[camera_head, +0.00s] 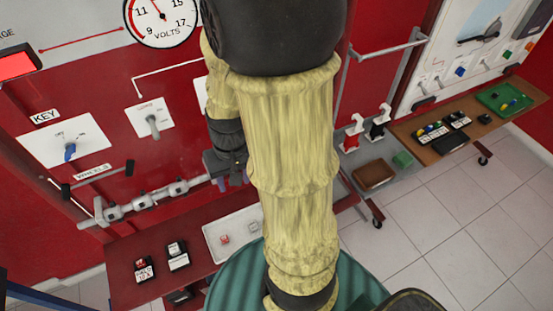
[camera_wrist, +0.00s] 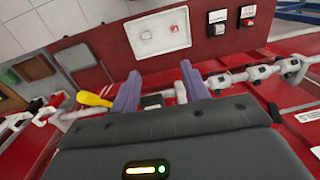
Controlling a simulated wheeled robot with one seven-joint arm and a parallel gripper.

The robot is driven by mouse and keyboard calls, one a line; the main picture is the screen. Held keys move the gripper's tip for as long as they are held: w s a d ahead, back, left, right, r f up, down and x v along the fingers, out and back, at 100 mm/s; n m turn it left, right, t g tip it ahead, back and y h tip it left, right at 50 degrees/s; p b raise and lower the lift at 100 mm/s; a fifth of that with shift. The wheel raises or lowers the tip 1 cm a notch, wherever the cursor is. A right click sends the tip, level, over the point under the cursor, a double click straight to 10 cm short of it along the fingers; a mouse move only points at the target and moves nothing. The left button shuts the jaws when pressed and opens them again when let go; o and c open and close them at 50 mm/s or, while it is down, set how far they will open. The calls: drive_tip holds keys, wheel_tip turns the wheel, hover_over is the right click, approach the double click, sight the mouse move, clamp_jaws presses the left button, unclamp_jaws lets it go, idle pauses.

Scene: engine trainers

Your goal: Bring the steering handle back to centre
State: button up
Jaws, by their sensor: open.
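A bar with black end grips (camera_head: 98,180) sits at the WHEELS label on the red panel, left of my gripper; it looks like the steering handle. It slants, its right end higher than its left in the head view. A jointed metal linkage (camera_head: 150,198) runs just below it and also shows in the wrist view (camera_wrist: 252,75). My gripper (camera_head: 228,170) is open, with its two purple fingers apart near the linkage's right end. In the wrist view, the fingers (camera_wrist: 160,88) hold nothing; a small dark block shows behind the gap. My arm hides the middle of the panel.
A white tray (camera_head: 217,247) with small red and white pieces lies on the red shelf (camera_head: 120,246) below. A yellow-handled part (camera_wrist: 93,99) is left of the fingers in the wrist view. A key switch (camera_head: 70,152) and voltmeter (camera_head: 160,15) are above.

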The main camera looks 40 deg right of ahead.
drive_tip(key=s+d+f+m+t+y+b, duration=0.2)
drive_tip(key=d+m+t, duration=0.3)
drive_tip(key=d, duration=0.3)
drive_tip(key=s+d+f+m+t+y+b, duration=0.2)
drive_tip(key=s+d+f+m+t+y, duration=0.2)
drive_tip(key=d, duration=0.5)
drive_tip(key=s+d+f+m+t+y+b, duration=0.2)
drive_tip(key=s+d+f+m+t+y, duration=0.1)
drive_tip(key=s+d+m+t, duration=0.2)
drive_tip(key=d+m, duration=0.2)
drive_tip(key=d, duration=0.2)
drive_tip(key=shift+d+m+t, duration=0.15)
drive_tip(key=shift+m+t, duration=0.25)
drive_tip(key=shift+f, duration=0.1)
drive_tip(key=shift+y, duration=0.3)
drive_tip(key=p+x, duration=0.4)
drive_tip(key=x, duration=1.2)
drive_tip(key=shift+f+p, duration=0.1)
drive_tip(key=shift+p, duration=0.2)
drive_tip(key=shift+w+a+f, duration=0.1)
drive_tip(key=shift+w+a, duration=0.3)
drive_tip(key=shift+w, duration=0.2)
